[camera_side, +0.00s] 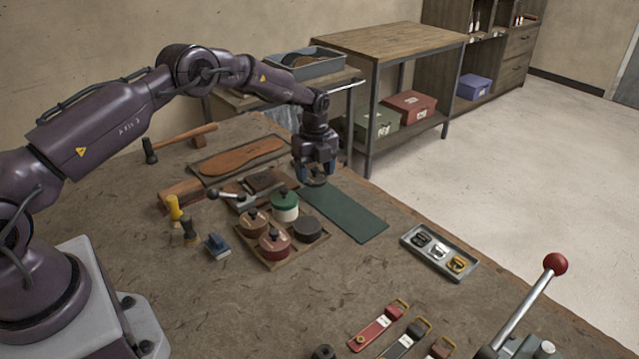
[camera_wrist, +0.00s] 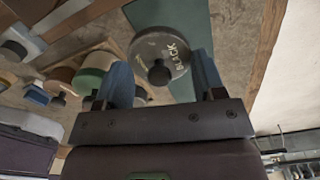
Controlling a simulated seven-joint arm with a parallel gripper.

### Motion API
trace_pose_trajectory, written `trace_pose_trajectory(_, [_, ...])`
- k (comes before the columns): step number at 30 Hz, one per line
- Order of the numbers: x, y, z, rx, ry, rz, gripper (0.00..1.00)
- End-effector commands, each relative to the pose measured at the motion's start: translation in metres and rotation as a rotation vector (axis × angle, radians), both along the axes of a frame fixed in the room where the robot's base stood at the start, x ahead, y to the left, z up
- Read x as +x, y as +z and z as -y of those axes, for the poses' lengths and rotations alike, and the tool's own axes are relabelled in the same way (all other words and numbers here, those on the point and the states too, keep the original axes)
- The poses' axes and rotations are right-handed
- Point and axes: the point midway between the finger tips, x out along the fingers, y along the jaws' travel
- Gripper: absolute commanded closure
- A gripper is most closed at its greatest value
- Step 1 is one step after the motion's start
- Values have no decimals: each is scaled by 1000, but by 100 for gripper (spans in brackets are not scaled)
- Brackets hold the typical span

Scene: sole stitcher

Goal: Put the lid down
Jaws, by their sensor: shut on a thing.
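My gripper (camera_side: 316,176) is shut on a round grey lid (camera_wrist: 155,45) with a dark knob and the word BLACK on it. In the wrist view the lid sits between the two blue fingers (camera_wrist: 163,82). In the side view the lid (camera_side: 317,182) shows small and dark at the fingertips, over the far end of a dark green mat (camera_side: 350,215). I cannot tell whether it touches the mat. A tray (camera_side: 288,262) left of the mat holds a dark-topped round jar (camera_side: 308,230) without a knob, a green-lidded jar (camera_side: 284,205) and two brownish-lidded jars (camera_side: 254,222) (camera_side: 272,244).
A leather sole (camera_side: 243,158) lies on a board left of my gripper. A metal-handled tool (camera_side: 232,198) is near the jars. A grey buckle tray (camera_side: 440,252) stands right of the mat, and a red-knobbed lever (camera_side: 555,264) is at front right. The mat's near end is clear.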

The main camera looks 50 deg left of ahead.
Motion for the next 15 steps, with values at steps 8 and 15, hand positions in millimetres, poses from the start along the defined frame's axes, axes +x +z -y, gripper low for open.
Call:
trace_pose_trajectory(8, [12, -14, -2, 0, 0, 2, 59])
trace_pose_trajectory(15, [16, -40, -3, -2, 0, -2, 59])
